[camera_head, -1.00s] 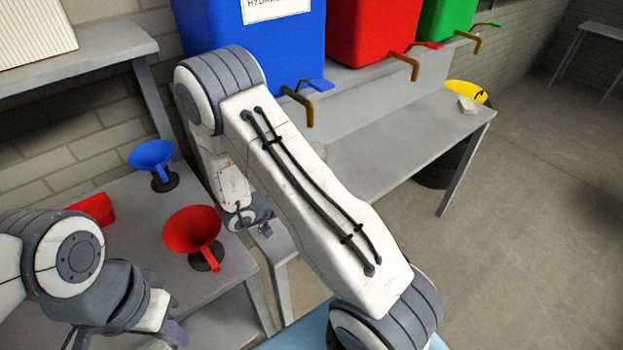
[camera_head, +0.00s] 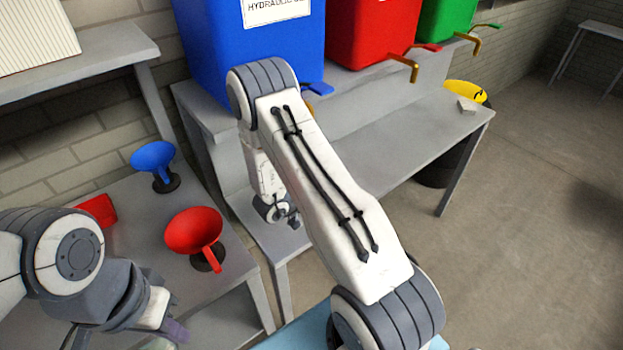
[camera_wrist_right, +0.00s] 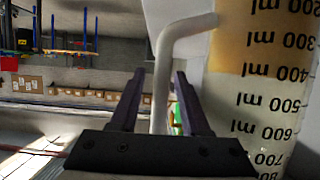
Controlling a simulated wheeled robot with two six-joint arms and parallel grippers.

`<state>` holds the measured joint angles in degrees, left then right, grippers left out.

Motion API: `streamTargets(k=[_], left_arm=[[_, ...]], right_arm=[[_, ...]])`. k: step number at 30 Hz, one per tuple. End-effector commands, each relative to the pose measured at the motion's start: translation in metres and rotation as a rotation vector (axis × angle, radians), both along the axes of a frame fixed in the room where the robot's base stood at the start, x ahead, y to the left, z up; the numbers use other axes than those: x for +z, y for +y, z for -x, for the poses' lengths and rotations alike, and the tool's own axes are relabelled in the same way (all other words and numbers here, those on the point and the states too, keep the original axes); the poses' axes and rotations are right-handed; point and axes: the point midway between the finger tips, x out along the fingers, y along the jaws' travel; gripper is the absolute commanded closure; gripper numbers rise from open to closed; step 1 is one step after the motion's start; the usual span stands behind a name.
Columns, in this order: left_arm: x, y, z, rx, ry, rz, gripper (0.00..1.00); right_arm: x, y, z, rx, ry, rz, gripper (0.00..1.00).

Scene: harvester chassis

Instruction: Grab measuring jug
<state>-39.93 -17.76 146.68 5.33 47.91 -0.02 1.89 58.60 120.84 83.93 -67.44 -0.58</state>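The measuring jug (camera_wrist_right: 262,100) fills the right of the right wrist view, close up. It is pale with dark millilitre marks that appear upside down, and an amber band near the top of the picture. Its white handle (camera_wrist_right: 186,30) runs down between the two dark fingers of my right gripper (camera_wrist_right: 159,74). Gaps show between the fingers and the handle, so the gripper is open around it. In the head view my right arm covers the jug. My left gripper (camera_head: 172,327) is at the lower left, its fingers partly hidden.
A blue funnel (camera_head: 153,156) and a red funnel (camera_head: 193,231) stand on the left table, with a red object (camera_head: 98,210) beside them. Blue (camera_head: 250,60), red (camera_head: 371,28) and green (camera_head: 445,15) containers with taps stand on a shelf. The bench (camera_head: 400,140) right of my arm is mostly clear.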

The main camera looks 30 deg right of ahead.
Motion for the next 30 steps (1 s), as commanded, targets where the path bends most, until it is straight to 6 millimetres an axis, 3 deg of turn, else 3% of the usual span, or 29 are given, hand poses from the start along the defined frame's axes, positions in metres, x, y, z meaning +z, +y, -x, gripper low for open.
streamTargets(k=[1,3,30], left_arm=[[0.0000,0.0000,0.0000,0.000,0.000,0.000,1.00],[0.0000,0.0000,0.0000,0.000,0.000,0.000,1.00],[0.0000,0.0000,0.0000,0.000,0.000,0.000,1.00]], right_arm=[[0.0001,0.0002,0.0000,0.000,0.000,0.000,0.77],[0.0001,0.0003,0.0000,0.000,0.000,0.000,1.00],[0.0005,0.0006,-0.0002,0.001,0.000,0.000,1.00]])
